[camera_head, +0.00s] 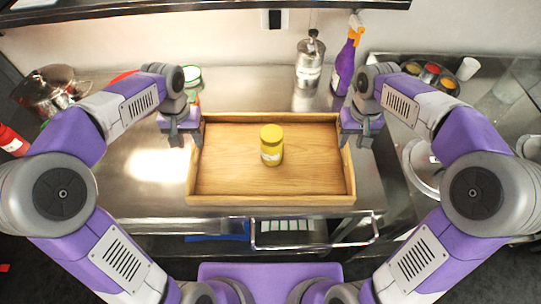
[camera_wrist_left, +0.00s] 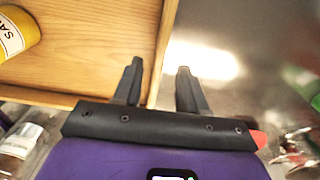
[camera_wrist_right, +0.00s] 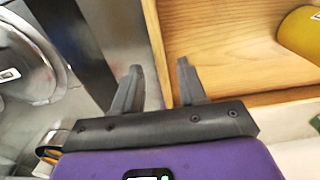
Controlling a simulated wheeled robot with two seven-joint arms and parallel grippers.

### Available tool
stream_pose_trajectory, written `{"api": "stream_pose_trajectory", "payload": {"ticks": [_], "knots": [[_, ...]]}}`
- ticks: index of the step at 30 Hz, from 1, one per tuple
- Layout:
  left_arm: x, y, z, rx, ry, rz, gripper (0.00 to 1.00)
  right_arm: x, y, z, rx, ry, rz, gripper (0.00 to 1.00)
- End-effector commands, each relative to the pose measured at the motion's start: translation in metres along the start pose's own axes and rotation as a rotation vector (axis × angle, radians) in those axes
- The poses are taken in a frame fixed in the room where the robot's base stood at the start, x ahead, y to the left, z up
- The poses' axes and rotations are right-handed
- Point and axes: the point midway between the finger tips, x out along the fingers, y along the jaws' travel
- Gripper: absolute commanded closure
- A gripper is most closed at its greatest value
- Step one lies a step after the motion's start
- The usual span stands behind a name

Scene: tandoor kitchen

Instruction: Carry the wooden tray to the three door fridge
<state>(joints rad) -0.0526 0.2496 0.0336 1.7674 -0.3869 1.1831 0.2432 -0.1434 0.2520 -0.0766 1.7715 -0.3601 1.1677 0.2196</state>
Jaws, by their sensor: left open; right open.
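The wooden tray (camera_head: 225,180) lies on the steel counter, with a yellow jar (camera_head: 271,146) standing on it near the middle. My left gripper (camera_head: 183,142) is open at the tray's left wall. In the left wrist view the fingers (camera_wrist_left: 158,88) point down, one on each side of the tray wall (camera_wrist_left: 163,50). My right gripper (camera_head: 360,138) is open at the right wall. In the right wrist view the fingers (camera_wrist_right: 159,88) lie on either side of the tray wall (camera_wrist_right: 155,40). I cannot tell whether the fingers touch the wood. The fridge is not in view.
A metal canister (camera_head: 309,65) and a purple spray bottle (camera_head: 345,62) stand behind the tray. A steel pot (camera_head: 48,90) is at the far left. Several spice containers (camera_head: 432,73) sit at the right. A shelf (camera_head: 200,8) hangs above. An open rack (camera_head: 290,232) is below the counter front.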

Motion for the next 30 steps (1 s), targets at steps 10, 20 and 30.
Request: {"api": "stream_pose_trajectory", "payload": {"ticks": [10,20,30], "knots": [[0.051,-0.001,0.001,-0.001,-0.003,0.0,0.58,0.051,0.0,0.001,0.0,-0.004,0.001,0.58],[0.064,0.0,0.0,0.0,-0.001,-0.001,0.58,0.064,0.0,0.0,0.0,0.0,0.0,0.58],[0.064,0.0,0.0,0.0,0.0,0.0,0.89,0.064,0.0,0.0,0.0,0.0,0.0,0.89]]}}
